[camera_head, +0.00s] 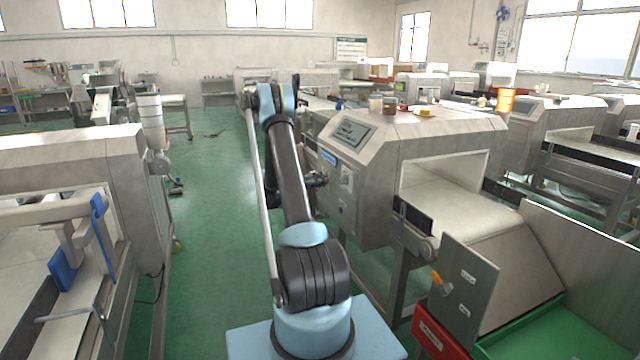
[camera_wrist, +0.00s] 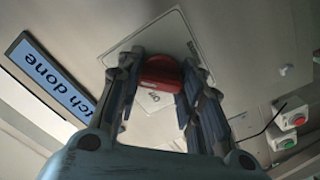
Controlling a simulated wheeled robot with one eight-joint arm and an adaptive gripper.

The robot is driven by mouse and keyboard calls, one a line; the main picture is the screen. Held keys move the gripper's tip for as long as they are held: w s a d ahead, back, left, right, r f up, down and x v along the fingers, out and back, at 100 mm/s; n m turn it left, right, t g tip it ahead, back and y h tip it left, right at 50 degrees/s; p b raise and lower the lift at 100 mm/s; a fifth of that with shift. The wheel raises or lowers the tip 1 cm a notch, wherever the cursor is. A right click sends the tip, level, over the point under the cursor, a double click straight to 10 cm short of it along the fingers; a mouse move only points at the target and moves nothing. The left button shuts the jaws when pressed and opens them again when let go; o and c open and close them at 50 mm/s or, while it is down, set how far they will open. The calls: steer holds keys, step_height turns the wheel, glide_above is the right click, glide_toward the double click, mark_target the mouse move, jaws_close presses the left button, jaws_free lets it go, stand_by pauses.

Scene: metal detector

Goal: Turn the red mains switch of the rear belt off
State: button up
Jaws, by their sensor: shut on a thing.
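The red mains switch (camera_wrist: 160,72) shows in the wrist view, at the middle of a light plate (camera_wrist: 152,103) on the grey machine housing. My gripper (camera_wrist: 163,78) has its two dark fingers on either side of the red knob and is shut on it. A small marking is visible on the plate beside the knob. In the head view my arm reaches to the side of the metal detector (camera_head: 400,125), and the gripper and switch are mostly hidden behind the arm there.
A red button (camera_wrist: 296,117) and a green button (camera_wrist: 286,143) are at the right. In the head view, another machine (camera_head: 75,165) stands left across a clear green floor (camera_head: 205,220).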

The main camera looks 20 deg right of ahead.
steer(key=shift+n, duration=0.3)
steer(key=n, duration=0.4)
steer(key=shift+w+f, duration=0.1)
steer(key=n, duration=0.9)
steer(key=shift+f+n, duration=0.1)
steer(key=shift+n, duration=2)
steer(key=o, duration=1.1)
